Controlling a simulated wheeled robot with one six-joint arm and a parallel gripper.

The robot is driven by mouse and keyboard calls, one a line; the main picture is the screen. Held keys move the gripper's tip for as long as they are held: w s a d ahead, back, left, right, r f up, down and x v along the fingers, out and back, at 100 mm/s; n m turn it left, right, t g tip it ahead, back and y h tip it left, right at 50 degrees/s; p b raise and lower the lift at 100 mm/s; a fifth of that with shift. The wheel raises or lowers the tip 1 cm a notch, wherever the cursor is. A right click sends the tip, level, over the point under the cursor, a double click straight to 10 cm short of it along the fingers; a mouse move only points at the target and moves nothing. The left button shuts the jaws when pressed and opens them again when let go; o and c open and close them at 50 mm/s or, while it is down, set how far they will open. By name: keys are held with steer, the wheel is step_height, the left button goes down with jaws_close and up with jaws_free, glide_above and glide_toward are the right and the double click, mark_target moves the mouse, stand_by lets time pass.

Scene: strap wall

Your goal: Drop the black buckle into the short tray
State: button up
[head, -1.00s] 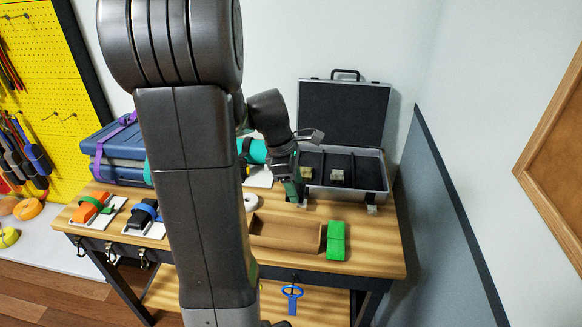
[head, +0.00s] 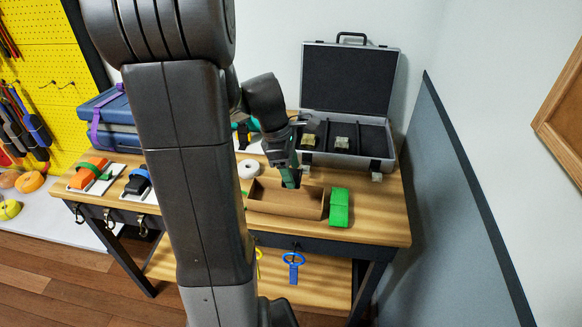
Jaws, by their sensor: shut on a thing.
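The short tray is an open brown cardboard tray (head: 262,208) near the front of the wooden workbench.
A green block (head: 339,207) stands close to the tray's right end. A white tape roll (head: 249,168) lies behind its left end. An open grey case (head: 349,160) stands behind. My arm hides the bench's left middle.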

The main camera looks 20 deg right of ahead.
mark_target(297, 173)
steer(key=o, duration=1.1)
steer(key=v, duration=1.4)
steer(key=shift+d+f, duration=0.1)
steer(key=shift+d, duration=0.05)
steer(key=x, duration=1.2)
steer(key=shift+s+f, duration=0.15)
steer(key=shift+f, duration=0.25)
steer(key=shift+d+f+p, duration=0.15)
steer(key=shift+f+p, duration=0.1)
steer(key=shift+p, duration=0.1)
steer(key=shift+r+p, duration=1.65)
steer(key=shift+r, duration=0.3)
